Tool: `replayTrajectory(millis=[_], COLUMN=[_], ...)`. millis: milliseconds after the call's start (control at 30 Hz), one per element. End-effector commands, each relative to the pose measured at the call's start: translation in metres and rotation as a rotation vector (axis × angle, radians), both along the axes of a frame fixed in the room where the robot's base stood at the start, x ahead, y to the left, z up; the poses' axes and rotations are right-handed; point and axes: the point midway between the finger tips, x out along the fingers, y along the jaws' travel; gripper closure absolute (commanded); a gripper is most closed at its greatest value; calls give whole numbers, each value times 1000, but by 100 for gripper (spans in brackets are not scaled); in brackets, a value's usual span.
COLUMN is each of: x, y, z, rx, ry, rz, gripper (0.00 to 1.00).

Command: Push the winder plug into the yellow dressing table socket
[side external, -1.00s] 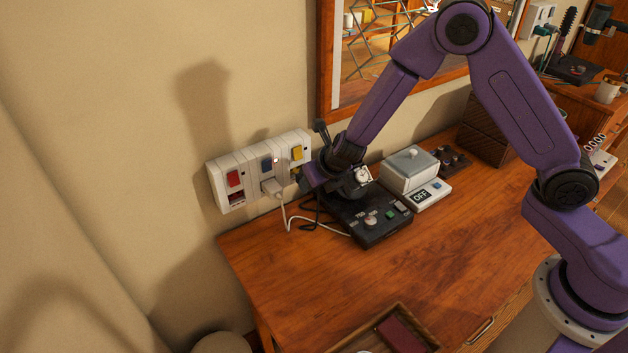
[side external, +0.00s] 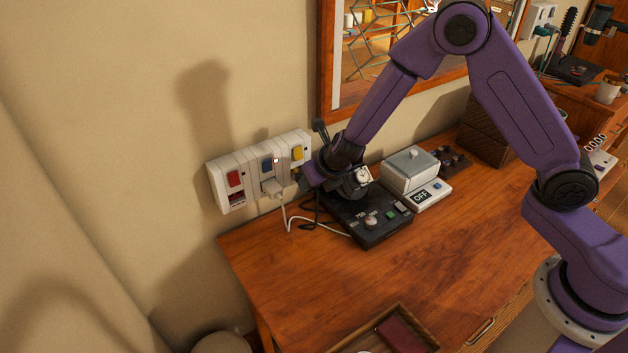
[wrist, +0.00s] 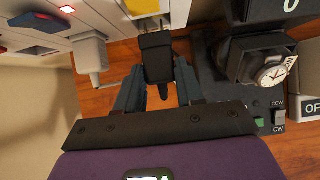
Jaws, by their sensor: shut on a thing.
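My gripper (wrist: 158,88) is shut on the black winder plug (wrist: 157,58). The plug points up the wrist view, at the white socket strip. The yellow-switched socket (side external: 297,153) is at the strip's right end in the side view; its yellow switch (wrist: 141,7) shows at the top of the wrist view. The plug's front end is right at this socket, with a pale metallic patch between them; I cannot tell how far in it is. In the side view my gripper (side external: 305,180) largely hides the plug. The black winder (side external: 368,215), with a watch, stands on the table.
A white plug (side external: 272,187) sits in the blue-switched socket beside it, its cable hanging to the table. The red-switched socket (side external: 233,180) is at the left end. A grey-lidded box (side external: 408,170) stands right of the winder.

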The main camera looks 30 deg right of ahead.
Motion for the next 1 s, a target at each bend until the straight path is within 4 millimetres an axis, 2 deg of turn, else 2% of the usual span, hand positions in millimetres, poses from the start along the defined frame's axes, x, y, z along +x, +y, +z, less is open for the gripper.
replayTrajectory(millis=[1000], x=[13], y=[0], z=[0], rx=[1], ry=[-1], rz=[1], gripper=[99])
